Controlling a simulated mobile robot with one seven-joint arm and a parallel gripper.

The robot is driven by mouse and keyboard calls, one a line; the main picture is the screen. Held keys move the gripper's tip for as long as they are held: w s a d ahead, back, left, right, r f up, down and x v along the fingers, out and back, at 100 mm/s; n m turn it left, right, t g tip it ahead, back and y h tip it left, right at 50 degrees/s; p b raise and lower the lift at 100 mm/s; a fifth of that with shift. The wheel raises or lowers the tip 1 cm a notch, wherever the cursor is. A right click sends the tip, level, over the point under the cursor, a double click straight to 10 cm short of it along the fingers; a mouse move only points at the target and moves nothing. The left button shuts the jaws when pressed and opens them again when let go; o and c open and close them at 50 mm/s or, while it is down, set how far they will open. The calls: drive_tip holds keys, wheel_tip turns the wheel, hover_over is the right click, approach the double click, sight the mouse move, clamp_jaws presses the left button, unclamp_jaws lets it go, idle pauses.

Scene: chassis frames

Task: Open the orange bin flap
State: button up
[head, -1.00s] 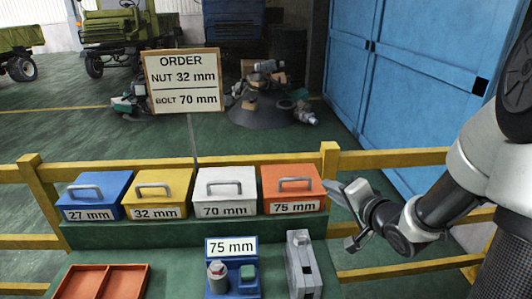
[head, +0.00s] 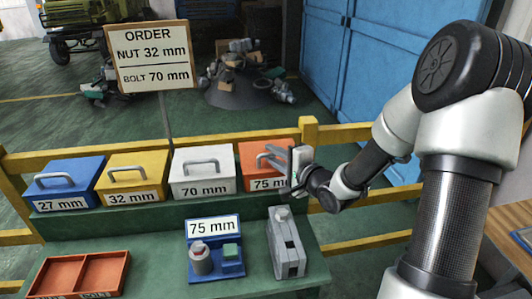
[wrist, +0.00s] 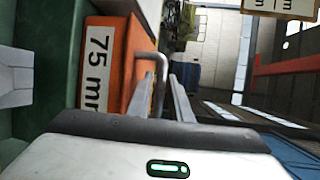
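The orange bin (head: 251,153) is the rightmost of the row and carries a 75 mm label, partly covered by my gripper. Its flap looks closed. My gripper (head: 268,156) is at the handle on the orange flap. In the wrist view the orange bin (wrist: 112,62) is tilted on its side, and its grey bar handle (wrist: 158,62) lies between the two fingers of my gripper (wrist: 163,80). The fingers stand apart. I cannot tell whether either touches the bar.
Closed blue (head: 65,182), yellow (head: 125,178) and white (head: 203,172) bins stand to the left on the same shelf. In front are a red tray (head: 78,272), a blue 75 mm stand (head: 215,262) and a grey block (head: 286,245). A yellow rail (head: 345,133) runs behind.

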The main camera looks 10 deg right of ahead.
sight(266, 151)
drive_tip(key=shift+x, duration=2.05)
clamp_jaws()
